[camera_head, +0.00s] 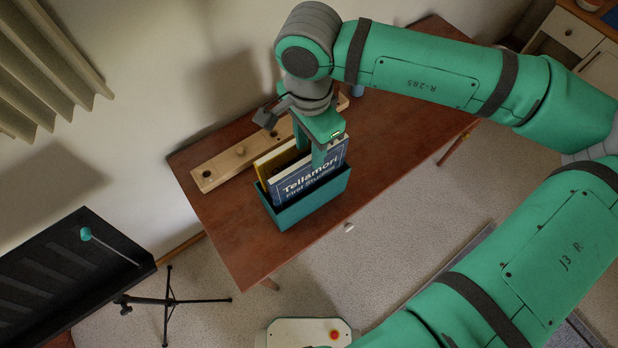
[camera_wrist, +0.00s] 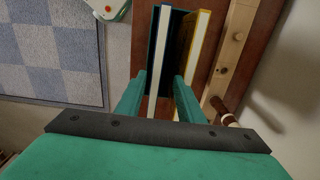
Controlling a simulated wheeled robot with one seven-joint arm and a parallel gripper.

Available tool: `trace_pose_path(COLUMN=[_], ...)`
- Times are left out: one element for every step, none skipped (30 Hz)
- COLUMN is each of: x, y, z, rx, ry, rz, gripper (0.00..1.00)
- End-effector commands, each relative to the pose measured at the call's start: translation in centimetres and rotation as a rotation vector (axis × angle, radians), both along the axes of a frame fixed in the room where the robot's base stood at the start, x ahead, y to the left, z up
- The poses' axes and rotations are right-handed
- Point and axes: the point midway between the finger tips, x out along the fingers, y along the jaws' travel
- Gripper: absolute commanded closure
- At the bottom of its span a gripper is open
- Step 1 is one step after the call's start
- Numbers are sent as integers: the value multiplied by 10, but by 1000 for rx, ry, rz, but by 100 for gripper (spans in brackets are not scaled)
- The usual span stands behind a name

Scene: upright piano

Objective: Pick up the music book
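The music book (camera_head: 303,187), blue and white with "Tellamori First Studies" on its cover, stands upright in a teal box (camera_head: 312,205) on the brown table. A yellow book (camera_head: 268,163) stands behind it in the same box. My gripper (camera_head: 312,150) is over the box, pointing down, with one finger in front of the blue cover. In the wrist view my gripper's fingers (camera_wrist: 159,80) are apart. The music book's white page edge (camera_wrist: 155,90) lies between them, and the right finger overlaps the yellow book (camera_wrist: 195,45). Finger contact with the book cannot be told.
A wooden board with pegs (camera_head: 220,168) lies behind the box along the wall. The table (camera_head: 240,240) is clear in front and to the left. A dark music stand (camera_head: 70,280) holding a teal-headed stick (camera_head: 86,234) is at left. A drawer cabinet (camera_head: 570,35) is at upper right.

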Motion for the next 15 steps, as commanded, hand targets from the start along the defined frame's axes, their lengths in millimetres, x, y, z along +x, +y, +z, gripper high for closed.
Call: trace_pose_path(x=[-1, -1, -1, -1, -1, -1, -1, -1, -1, -1, -1, -1, -2, -3, -3], y=[0, 0, 0, -1, -2, -3, -4, -4, -5, -5, -5, -4, -3, -2, -1], z=[-9, -13, -19, -22, -26, -29, -32, -33, -35, -36, -38, -41, -44, -48, -54], rx=[3, 3, 2, 2, 2, 2, 2, 3, 3, 3, 3, 3, 3, 4, 5], ry=[3, 3, 3, 3, 3, 2, 2, 2, 2, 1, 1, 1, 2, 3, 3], rz=[0, -1, -2, -3, -5, -8, -10, -12, -13, -13, -12, -11, -9, -8, -5], gripper=[66, 66, 66, 66, 66, 66, 66, 66, 66, 66, 66, 66, 66, 66, 66])
